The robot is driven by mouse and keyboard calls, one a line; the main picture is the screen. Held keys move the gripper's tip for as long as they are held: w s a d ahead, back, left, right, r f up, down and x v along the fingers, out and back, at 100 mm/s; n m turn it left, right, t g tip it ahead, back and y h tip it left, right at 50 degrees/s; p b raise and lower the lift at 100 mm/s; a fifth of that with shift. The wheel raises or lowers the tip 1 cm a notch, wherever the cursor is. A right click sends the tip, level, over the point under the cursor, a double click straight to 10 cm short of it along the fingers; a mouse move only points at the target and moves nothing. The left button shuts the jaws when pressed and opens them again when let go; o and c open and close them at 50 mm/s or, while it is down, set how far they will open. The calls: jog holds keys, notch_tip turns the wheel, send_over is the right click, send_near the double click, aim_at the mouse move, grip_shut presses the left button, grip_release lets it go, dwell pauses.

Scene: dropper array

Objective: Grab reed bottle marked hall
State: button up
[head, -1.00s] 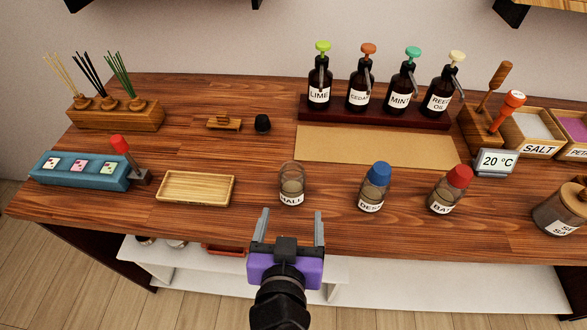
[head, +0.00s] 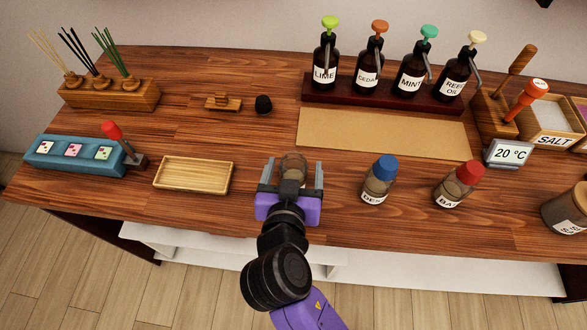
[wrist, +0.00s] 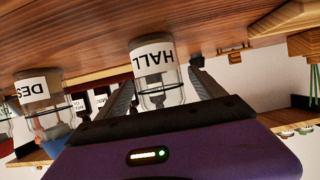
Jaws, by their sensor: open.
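The reed bottle marked HALL (head: 293,166) is a clear glass jar without a cap, standing on the wooden table. Its white HALL label shows upside down in the wrist view (wrist: 153,55). My gripper (head: 291,172) is open, with one finger on each side of the bottle. In the wrist view the bottle sits between the two fingers (wrist: 160,88), and a gap shows at the right finger. In the head view my purple gripper body hides the bottle's lower part and its label.
A blue-capped bottle marked DES (head: 379,180) and a red-capped bottle (head: 458,184) stand to the right. A wooden tray (head: 194,188) lies close on the left. A tan mat (head: 385,134) and a rack of pump bottles (head: 390,93) are behind.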

jog(key=shift+x, duration=1.35)
jog(key=c, duration=1.7)
jog(key=shift+r, duration=0.1)
notch_tip(320, 180, up, 20)
